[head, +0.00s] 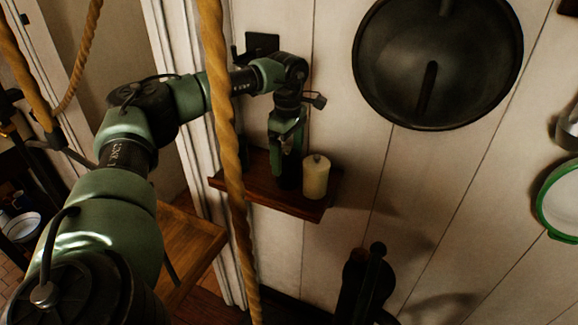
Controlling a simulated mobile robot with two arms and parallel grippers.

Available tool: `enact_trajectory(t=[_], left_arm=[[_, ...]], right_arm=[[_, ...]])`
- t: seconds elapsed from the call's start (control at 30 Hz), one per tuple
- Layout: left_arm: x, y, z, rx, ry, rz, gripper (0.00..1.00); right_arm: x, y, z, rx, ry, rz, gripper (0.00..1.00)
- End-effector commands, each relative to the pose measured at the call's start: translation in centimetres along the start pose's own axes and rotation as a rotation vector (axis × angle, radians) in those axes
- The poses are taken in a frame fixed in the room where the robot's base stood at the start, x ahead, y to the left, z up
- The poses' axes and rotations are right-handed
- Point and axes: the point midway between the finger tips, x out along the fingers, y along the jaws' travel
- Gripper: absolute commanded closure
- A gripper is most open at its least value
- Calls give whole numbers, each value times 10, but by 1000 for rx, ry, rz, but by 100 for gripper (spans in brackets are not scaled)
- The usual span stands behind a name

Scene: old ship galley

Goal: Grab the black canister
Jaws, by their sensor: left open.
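A black canister (289,176) appears as a dark upright shape on the small wooden wall shelf (300,204), left of a cream candle (316,178). My left gripper (287,158) points down at it from above and is open. Its fingers overlap the canister's upper part in the picture. I cannot tell whether they touch it. The dark shade hides the canister's edges. My right gripper is not in view.
A thick rope (222,110) hangs in front of my left arm and the shelf's left end. A large dark pan (437,60) hangs on the plank wall. A wooden surface (187,245) lies lower left. A dark object (362,285) stands below the shelf.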

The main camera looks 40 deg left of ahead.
Motion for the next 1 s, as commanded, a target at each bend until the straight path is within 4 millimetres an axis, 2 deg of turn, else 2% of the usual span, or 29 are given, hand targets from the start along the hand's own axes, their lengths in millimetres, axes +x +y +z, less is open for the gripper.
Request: enact_trajectory(t=[0.2, 0.33, 0.63, 0.93, 0.97, 1.0], left_arm=[[26, -3, -3, -2, 0, -4, 11], [45, -2, -3, -4, -1, -1, 11], [52, -2, -2, -4, -3, 1, 11], [51, -2, -2, -4, -3, 1, 95], [51, -1, -2, -4, -3, 1, 100], [50, -1, -2, -4, -4, 3, 100]], right_arm=[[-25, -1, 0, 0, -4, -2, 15], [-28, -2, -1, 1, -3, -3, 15], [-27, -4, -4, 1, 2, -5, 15], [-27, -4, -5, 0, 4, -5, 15], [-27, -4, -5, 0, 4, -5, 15], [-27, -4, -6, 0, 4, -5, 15]])
